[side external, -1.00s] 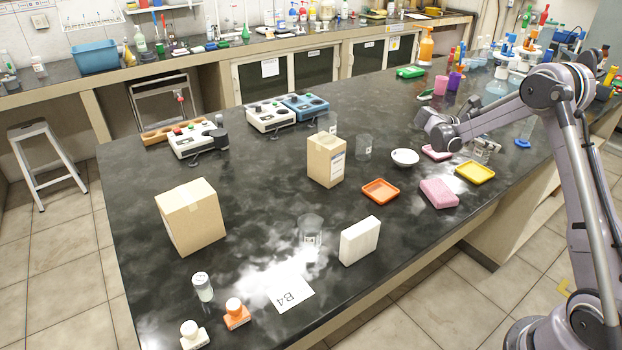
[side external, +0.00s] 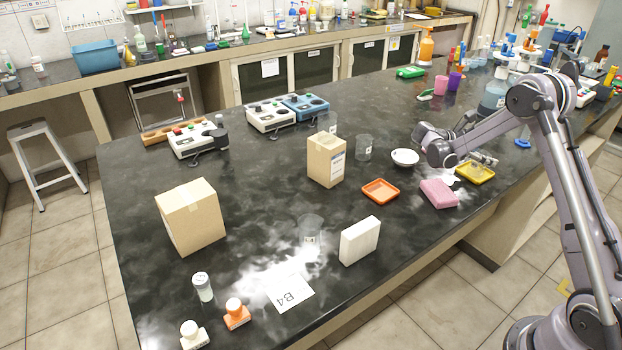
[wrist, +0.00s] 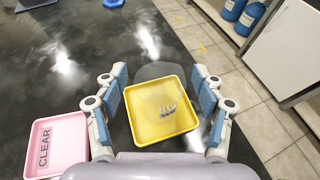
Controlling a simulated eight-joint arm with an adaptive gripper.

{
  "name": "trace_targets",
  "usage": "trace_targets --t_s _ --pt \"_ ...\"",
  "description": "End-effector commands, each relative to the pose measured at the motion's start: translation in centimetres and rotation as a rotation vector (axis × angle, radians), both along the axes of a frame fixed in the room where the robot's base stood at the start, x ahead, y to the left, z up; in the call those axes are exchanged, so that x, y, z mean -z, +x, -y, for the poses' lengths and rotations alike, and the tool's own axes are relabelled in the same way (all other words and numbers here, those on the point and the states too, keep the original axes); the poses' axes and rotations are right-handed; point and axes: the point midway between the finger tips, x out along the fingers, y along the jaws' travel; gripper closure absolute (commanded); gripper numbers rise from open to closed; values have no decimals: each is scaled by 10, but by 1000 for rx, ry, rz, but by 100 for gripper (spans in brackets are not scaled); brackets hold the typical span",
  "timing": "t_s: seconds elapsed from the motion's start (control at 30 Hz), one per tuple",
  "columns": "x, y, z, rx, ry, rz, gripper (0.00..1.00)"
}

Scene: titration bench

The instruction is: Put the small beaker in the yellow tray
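The yellow tray (side external: 477,172) lies on the dark bench at the right; in the wrist view it is in the middle (wrist: 188,122). The small beaker, faint clear glass with dark marks (wrist: 168,110), shows over the tray floor, between my fingers. It looks to be standing in the tray, but its base is hard to make out. My gripper (wrist: 160,72) is open, with its blue pads well apart on either side of the tray. In the side view my gripper (side external: 477,140) is low over the tray, and the beaker is hard to pick out.
A pink tray marked CLEAR (wrist: 55,140) lies close to my left finger. Another clear beaker (side external: 364,147) and cardboard boxes stand farther left. The bench edge is close on the right.

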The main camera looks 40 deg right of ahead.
Motion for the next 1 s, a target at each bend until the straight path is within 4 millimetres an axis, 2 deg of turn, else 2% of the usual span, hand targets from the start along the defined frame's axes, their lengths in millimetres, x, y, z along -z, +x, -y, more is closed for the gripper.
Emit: trace_targets --t_s 0.2,0.27,0.7,1.0 --pt "-4 0 0 0 0 0 31" --pt "-5 3 -6 -2 0 0 31" --pt "-37 32 -75 -4 0 -1 31" --pt "-49 42 -101 -1 1 3 31"
